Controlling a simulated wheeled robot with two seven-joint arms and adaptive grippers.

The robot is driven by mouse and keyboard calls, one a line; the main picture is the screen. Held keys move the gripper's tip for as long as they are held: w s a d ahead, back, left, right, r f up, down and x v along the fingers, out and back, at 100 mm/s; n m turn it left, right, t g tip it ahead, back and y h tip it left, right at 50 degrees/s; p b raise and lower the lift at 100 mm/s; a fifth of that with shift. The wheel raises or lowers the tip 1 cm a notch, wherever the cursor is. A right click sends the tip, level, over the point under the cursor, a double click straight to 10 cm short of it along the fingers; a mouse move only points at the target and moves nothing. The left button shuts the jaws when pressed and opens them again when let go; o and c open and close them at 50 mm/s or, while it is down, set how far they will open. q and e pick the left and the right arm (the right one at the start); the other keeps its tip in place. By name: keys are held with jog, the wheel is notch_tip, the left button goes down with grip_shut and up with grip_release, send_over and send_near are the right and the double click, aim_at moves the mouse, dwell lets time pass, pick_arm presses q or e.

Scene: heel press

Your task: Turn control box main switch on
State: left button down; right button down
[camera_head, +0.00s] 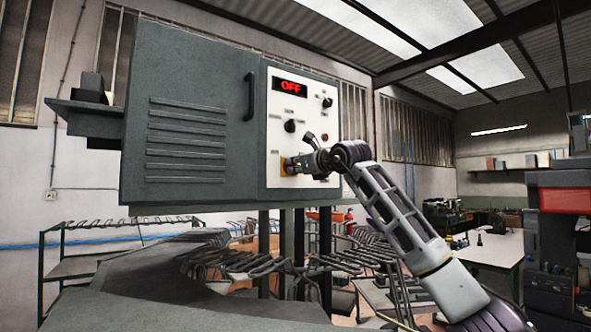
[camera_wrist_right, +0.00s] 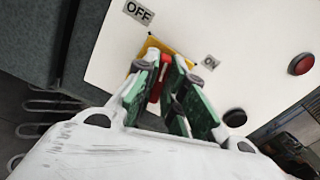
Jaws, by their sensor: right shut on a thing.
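The grey control box (camera_head: 190,120) has a white panel (camera_head: 262,122) on its right, with a display (camera_head: 290,86) reading OFF in red. The main switch has a yellow plate (camera_wrist_right: 150,48) and a red handle (camera_wrist_right: 157,86), low on the panel. My left gripper is not in view.
The panel also carries a dark knob (camera_head: 290,126) and a red button (camera_wrist_right: 302,65); another dark control (camera_wrist_right: 235,118) is beside my gripper. The box has a door handle (camera_head: 250,96). Racks stand below and behind, and a worktable (camera_head: 492,248) at the right.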

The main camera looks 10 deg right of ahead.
jog(key=m+b, duration=0.1)
jog(key=m, duration=0.4)
jog(key=shift+d+b, duration=0.15)
jog(key=shift+b, duration=0.25)
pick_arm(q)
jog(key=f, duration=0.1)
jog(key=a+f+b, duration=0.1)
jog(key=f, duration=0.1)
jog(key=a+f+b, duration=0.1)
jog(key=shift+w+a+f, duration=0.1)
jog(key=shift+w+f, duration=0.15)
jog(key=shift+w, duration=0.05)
pick_arm(e)
jog(key=m, duration=0.7)
jog(key=shift+d, duration=0.15)
jog(key=c, duration=1.5)
grip_release()
jog(key=shift+w, duration=0.1)
jog(key=shift+c, duration=0.2)
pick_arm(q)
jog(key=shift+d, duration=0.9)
pick_arm(e)
jog(key=shift+o, duration=0.2)
